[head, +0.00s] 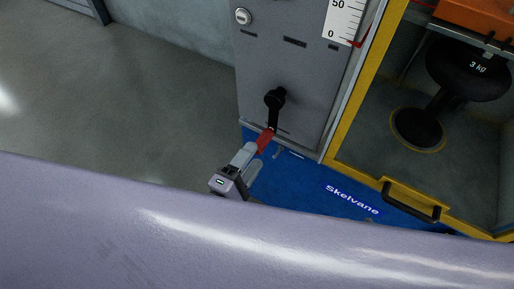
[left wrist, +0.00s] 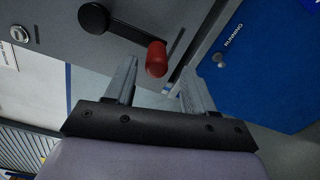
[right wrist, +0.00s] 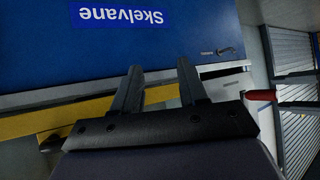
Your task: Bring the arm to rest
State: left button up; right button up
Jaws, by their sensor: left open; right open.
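A black crank (head: 274,101) with a red handle (head: 265,140) is on the front of a grey cabinet (head: 290,65). The crank hangs downward. My left gripper (head: 253,160) is just below the red handle in the head view. In the left wrist view the red handle (left wrist: 156,58) shows just beyond the open, empty fingers (left wrist: 158,85), with nothing between them. My right gripper (right wrist: 157,80) is open and empty in the right wrist view, facing a blue panel (right wrist: 90,50) marked Skelvane. The red handle also shows at the right of that view (right wrist: 261,95). The right gripper is not seen in the head view.
A yellow-framed enclosure (head: 352,110) with a black bar handle (head: 410,202) stands right of the cabinet. Inside are a black stool (head: 466,72) and an orange weight (head: 480,14). Open grey floor (head: 120,110) lies to the left.

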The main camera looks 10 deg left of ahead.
pick_arm(q)
jog(key=shift+s, duration=0.2)
dwell(0.5)
jog(key=s+a+f+m+g+y, duration=0.25)
jog(key=s+a+m, duration=0.2)
jog(key=m, duration=0.45)
jog(key=s+a+f+m+g+y, duration=0.1)
jog(key=s+a+f+m+g, duration=0.4)
jog(key=m, duration=0.5)
notch_tip(320, 180, up, 11)
jog(key=a+p, duration=0.2)
jog(key=p, duration=1.1)
jog(key=shift+w+a+t, duration=0.3)
jog(key=shift+a+t, duration=0.05)
jog(key=shift+t, duration=0.1)
jog(key=shift+y, duration=0.25)
